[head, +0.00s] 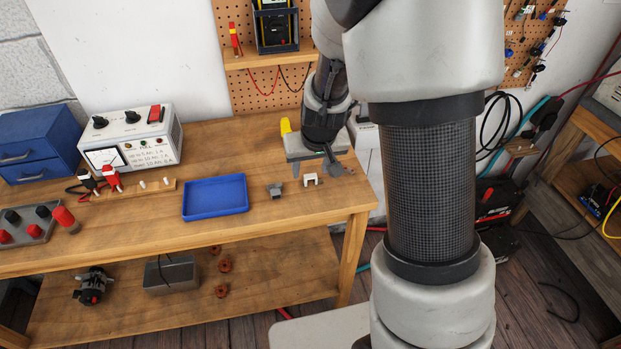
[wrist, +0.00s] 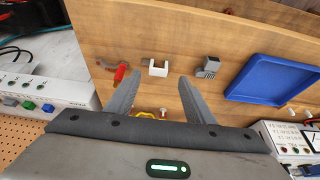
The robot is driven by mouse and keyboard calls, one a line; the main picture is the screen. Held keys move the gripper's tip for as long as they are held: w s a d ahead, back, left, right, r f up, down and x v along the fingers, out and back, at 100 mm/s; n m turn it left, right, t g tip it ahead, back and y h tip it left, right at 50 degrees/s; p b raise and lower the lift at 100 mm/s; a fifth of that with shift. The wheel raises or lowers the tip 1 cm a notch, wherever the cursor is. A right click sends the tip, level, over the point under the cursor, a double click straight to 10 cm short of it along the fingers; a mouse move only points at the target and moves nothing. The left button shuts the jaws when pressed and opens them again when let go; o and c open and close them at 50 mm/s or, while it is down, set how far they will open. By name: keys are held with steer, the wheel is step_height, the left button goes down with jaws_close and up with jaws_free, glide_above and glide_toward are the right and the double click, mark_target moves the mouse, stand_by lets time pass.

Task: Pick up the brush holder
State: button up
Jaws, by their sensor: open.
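My gripper (head: 315,163) is open above the right end of the wooden bench, with nothing between its fingers. In the wrist view its two grey fingers (wrist: 158,77) are spread, and a small white U-shaped piece (wrist: 158,68) shows between their tips on the bench. This white piece (head: 311,179) lies just in front of my gripper in the head view. A small grey ridged block (wrist: 208,66) lies beside it, toward the blue tray; it also shows in the head view (head: 274,190). I cannot tell for sure which of the two is the brush holder.
A blue tray (head: 187,208) lies left of the small parts. A white meter box (head: 135,140) and blue drawers (head: 38,141) stand farther left. A red-and-grey item (wrist: 119,73) lies near the white piece. The bench front (head: 300,208) is clear.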

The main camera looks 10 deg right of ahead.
mark_target(311, 176)
steer(key=x, duration=0.4)
steer(key=shift+d+b, duration=0.2)
steer(key=shift+b, duration=0.1)
steer(key=c, duration=1.1)
